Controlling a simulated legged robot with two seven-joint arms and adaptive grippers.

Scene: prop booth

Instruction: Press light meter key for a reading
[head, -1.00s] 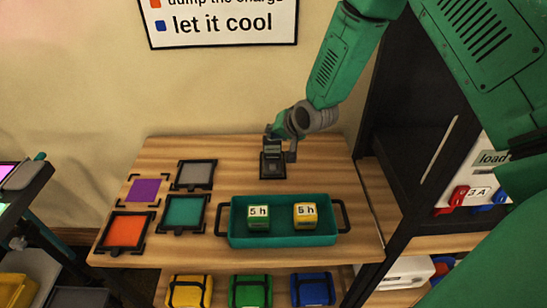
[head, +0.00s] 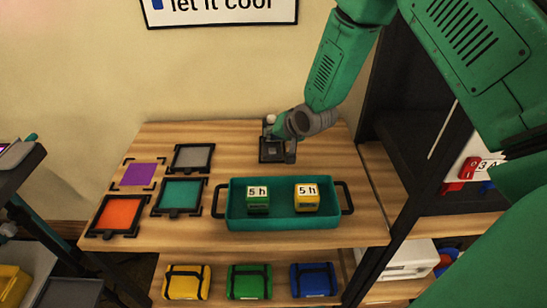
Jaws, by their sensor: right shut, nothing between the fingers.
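The light meter (head: 272,156) is a small dark device near the back edge of the wooden table, partly hidden by my gripper. My right gripper (head: 279,140) reaches in from the upper right and is shut and empty. Its fingers are down at the meter, overlapping its upper part in the head view. The key is hidden, and I cannot tell whether the fingers touch it. My left gripper is not in view.
Framed purple, grey, orange and teal panels (head: 180,196) lie at left. A dark cabinet stands at right. Coloured cases sit on the lower shelf.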

